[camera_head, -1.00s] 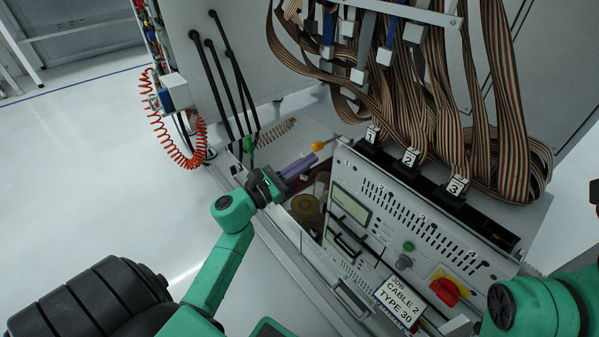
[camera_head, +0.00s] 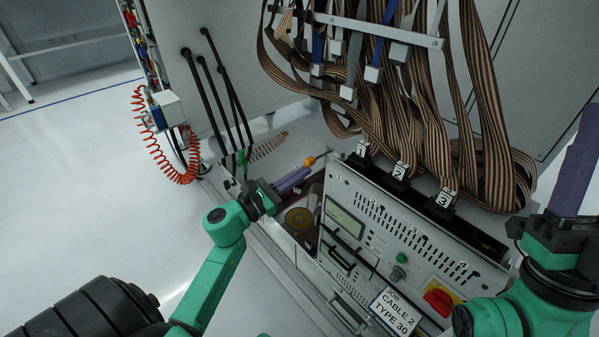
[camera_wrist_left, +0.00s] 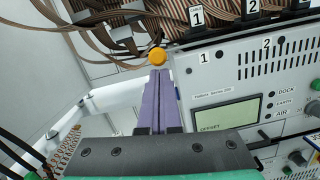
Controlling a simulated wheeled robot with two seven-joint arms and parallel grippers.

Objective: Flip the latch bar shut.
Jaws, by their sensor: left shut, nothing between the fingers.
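The latch bar shows as a thin rod with an orange knob (camera_head: 309,161) at the upper left corner of the grey test panel. The knob also shows in the wrist view (camera_wrist_left: 157,56). My left gripper (camera_head: 302,171) is shut and empty. Its purple fingertips (camera_wrist_left: 158,76) lie right by the knob; I cannot tell whether they touch it. Most of the rod is hidden behind the knob in the wrist view. My right gripper (camera_head: 578,160) points up at the right edge, partly cut off, far from the latch bar.
The grey test panel (camera_head: 345,255) has a display, a red switch (camera_head: 440,301) and a job card (camera_head: 395,311). Ribbon cables (camera_head: 400,120) hang above, by numbered connectors. A red coiled hose (camera_head: 150,150) and black cables (camera_head: 212,85) are at left. The left floor is clear.

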